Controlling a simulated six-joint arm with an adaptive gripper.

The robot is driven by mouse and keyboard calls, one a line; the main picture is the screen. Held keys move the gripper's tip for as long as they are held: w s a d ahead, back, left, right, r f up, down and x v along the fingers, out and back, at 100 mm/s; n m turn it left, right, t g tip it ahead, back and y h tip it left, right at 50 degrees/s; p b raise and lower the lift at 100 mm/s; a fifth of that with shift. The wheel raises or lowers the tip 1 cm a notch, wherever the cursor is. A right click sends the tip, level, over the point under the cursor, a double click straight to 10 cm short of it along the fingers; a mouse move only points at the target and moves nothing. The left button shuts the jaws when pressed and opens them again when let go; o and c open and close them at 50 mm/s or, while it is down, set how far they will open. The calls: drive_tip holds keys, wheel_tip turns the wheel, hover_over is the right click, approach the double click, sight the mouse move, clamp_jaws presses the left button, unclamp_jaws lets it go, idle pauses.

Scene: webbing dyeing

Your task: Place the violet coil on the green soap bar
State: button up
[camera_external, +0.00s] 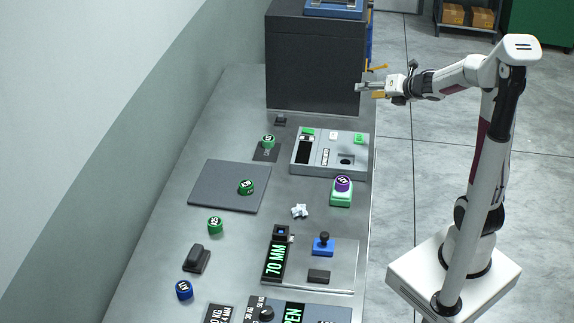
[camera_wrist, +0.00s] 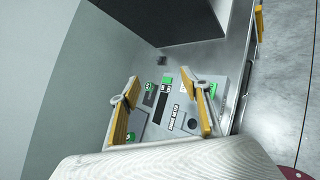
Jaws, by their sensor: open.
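The violet coil (camera_external: 343,183) sits on top of the green soap bar (camera_external: 341,198), near the right edge of the bench in the external view. The coil touches the bar and looks level. My gripper (camera_external: 363,88) is open and empty, raised in front of the dark grey cabinet, well above and behind the coil. In the wrist view my gripper (camera_wrist: 161,108) has its two yellow-padded fingers spread apart with nothing between them. I cannot make out the violet coil in the wrist view.
Green coils (camera_external: 268,141), (camera_external: 246,187) and (camera_external: 215,225) and a blue coil (camera_external: 184,290) stand on the bench. A grey control panel (camera_external: 301,169) lies behind the soap bar. The dark cabinet (camera_external: 310,60) stands at the back.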

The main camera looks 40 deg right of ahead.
drive_tip(key=s+d+r+m+g+h, duration=0.1)
drive_tip(key=s+r+m+h, duration=0.1)
drive_tip(key=s+m, duration=0.5)
drive_tip(key=s+d+r+m+g+h, duration=0.1)
drive_tip(key=s+r+m+h, duration=0.15)
drive_tip(key=s+m, duration=0.45)
drive_tip(key=s+a+f+m+g+y, duration=0.1)
drive_tip(key=s+a+f+m+g, duration=0.1)
drive_tip(key=s+a+m, duration=0.3)
drive_tip(key=s+a+f+m+g+y, duration=0.2)
drive_tip(key=s+a+f+m, duration=0.3)
drive_tip(key=s+m, duration=0.5)
drive_tip(key=s, duration=0.3)
drive_tip(key=shift+a+m+g, duration=0.25)
drive_tip(key=shift+m+g, duration=0.15)
